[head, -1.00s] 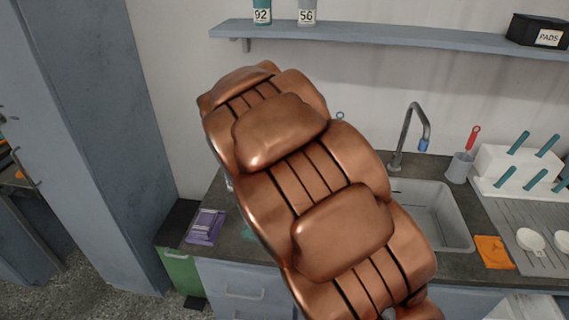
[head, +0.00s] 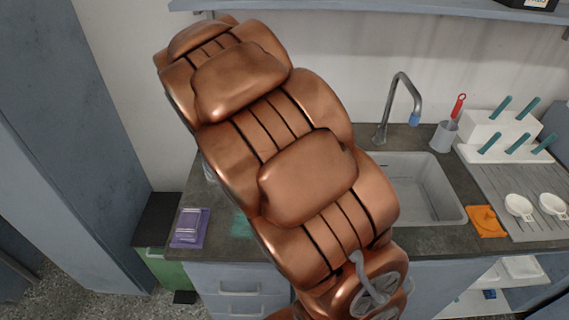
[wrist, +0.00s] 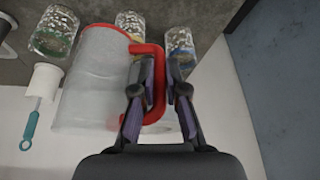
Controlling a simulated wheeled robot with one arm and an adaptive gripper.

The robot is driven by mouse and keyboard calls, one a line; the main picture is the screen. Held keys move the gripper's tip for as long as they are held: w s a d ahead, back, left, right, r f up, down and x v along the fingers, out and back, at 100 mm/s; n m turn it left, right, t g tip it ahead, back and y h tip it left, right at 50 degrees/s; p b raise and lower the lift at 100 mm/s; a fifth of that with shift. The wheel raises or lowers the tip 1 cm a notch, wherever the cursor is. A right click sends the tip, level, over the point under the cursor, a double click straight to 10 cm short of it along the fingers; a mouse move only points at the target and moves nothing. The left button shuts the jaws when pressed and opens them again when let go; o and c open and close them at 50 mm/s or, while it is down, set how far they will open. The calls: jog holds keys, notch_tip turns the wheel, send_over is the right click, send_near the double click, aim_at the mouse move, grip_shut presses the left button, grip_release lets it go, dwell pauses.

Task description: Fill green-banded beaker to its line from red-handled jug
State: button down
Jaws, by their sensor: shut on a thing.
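In the wrist view, my gripper (wrist: 161,64) is shut on the red handle of a translucent jug (wrist: 92,85). The jug's red rim shows at its upper edge, and its contents cannot be made out. Several glass vessels stand near it on the dark surface. The left glass (wrist: 54,32) has a greenish band near its base. The middle glass (wrist: 131,22) shows some yellow, and the right glass (wrist: 179,48) shows blue. The jug partly overlaps the view of the glasses. In the head view my arm hides the gripper, the jug and the glasses.
A sink (head: 428,190) with a tap (head: 399,100) lies right of my arm. An orange cloth (head: 484,221) and white scoops (head: 519,207) lie further right. A purple packet (head: 189,228) is at the counter's left end. A shelf (head: 400,10) runs above. A teal-handled tool (wrist: 31,125) shows beside the jug.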

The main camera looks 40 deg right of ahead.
jog(key=shift+s+d+r+y, duration=0.15)
jog(key=shift+d+r+y, duration=0.45)
jog(key=shift+r+y, duration=0.2)
jog(key=shift+s+d+r+m+t+y+b, duration=0.15)
jog(key=shift+d+r+m+t+y+b, duration=0.15)
jog(key=shift+d+r+y, duration=0.35)
jog(key=shift+s+d+r+m+t+y+b, duration=0.1)
jog(key=shift+d+r+m+t+y+b, duration=0.2)
jog(key=shift+d+y, duration=0.55)
jog(key=shift+s+d+f+y+b, duration=0.15)
jog(key=shift+d+y+b, duration=0.1)
jog(key=shift+d+y, duration=0.25)
jog(key=shift+s+d+f+y+b, duration=0.15)
jog(key=shift+d+y+b, duration=0.1)
jog(key=shift+d+y, duration=0.2)
jog(key=shift+s+d+r+m+t+y+p, duration=0.15)
jog(key=shift+d+r+t+y+p, duration=0.15)
jog(key=shift+r+y, duration=0.25)
jog(key=shift+d+r+m+t+y+p, duration=0.2)
jog(key=shift+d+r+y, duration=0.25)
jog(key=shift+y, duration=0.15)
jog(key=shift+s+d+m+t+y+p, duration=0.2)
jog(key=shift+d+m+t+y+p, duration=0.25)
jog(key=shift+d+y, duration=0.75)
dwell(2.4)
